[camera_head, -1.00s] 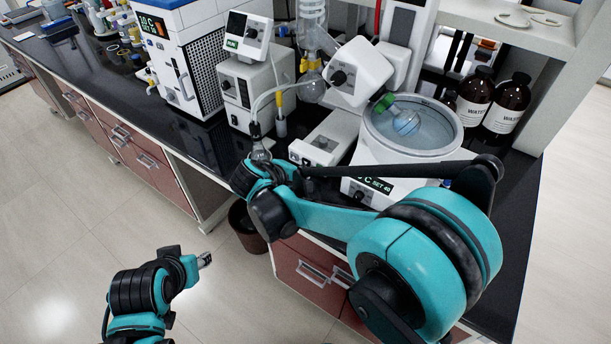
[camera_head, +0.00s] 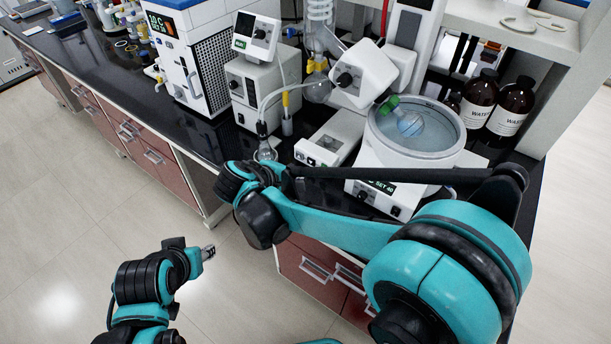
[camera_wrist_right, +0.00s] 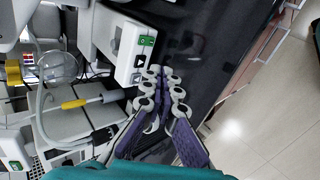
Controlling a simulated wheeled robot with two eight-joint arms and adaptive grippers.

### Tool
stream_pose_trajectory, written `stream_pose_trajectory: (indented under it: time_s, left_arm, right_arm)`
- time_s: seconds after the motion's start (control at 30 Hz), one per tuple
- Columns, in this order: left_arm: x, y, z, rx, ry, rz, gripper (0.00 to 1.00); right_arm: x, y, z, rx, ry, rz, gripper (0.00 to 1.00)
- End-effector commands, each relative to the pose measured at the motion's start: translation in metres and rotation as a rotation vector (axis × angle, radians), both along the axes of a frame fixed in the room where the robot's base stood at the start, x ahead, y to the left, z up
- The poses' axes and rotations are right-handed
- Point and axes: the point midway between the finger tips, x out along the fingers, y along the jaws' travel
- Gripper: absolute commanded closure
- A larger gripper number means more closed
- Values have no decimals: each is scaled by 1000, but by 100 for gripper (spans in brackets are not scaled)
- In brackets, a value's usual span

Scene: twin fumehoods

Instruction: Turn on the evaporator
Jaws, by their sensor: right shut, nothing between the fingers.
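The evaporator stands on the black bench. Its white base (camera_head: 331,137) has a small green display and dark controls on the front. Its white head (camera_head: 362,73) holds a flask (camera_head: 408,124) over the round heating bath (camera_head: 437,154), whose front panel reads SET 40. My left gripper (camera_head: 209,252) hangs over the floor, too small to read.
A pump unit with a tilted display (camera_head: 256,37) and a white chiller (camera_head: 188,57) stand left of the evaporator. Brown water bottles (camera_head: 511,105) stand at right. The bench front edge is below my right arm.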

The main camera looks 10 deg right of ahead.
Motion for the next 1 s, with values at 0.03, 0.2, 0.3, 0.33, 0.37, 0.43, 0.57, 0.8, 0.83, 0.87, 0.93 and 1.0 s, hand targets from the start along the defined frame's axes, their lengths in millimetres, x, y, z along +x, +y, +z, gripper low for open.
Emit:
stream_pose_trajectory:
  time_s: [0.03,0.2,0.3,0.33,0.37,0.43,0.57,0.8,0.83,0.87,0.93,1.0]
  left_arm:
    - [0,0,1,0,0,0,60]
    - [0,0,4,0,0,0,60]
    - [0,0,6,0,0,0,60]
    - [0,0,6,0,0,0,60]
    - [0,0,7,0,0,0,60]
    - [0,0,8,0,0,0,60]
    - [0,0,9,0,0,0,60]
    - [0,0,10,0,0,0,60]
    - [0,0,10,0,0,0,60]
    - [0,0,10,0,0,0,60]
    - [0,0,10,0,0,0,60]
    - [0,0,10,0,0,0,60]
  right_arm:
    - [0,1,-1,-37,30,45,100]
    - [-2,5,-8,-262,210,296,100]
    - [-4,7,-12,-420,338,465,100]
    - [-5,8,-13,-466,377,513,100]
    - [-5,8,-15,-510,414,559,100]
    - [-7,9,-17,-608,497,657,100]
    - [-9,10,-20,-753,622,802,100]
    - [-11,11,-23,-874,732,919,100]
    - [-11,11,-23,-878,736,924,100]
    - [-11,11,-23,-881,739,926,100]
    - [-11,11,-23,-882,740,928,100]
    - [-11,11,-23,-881,739,927,100]
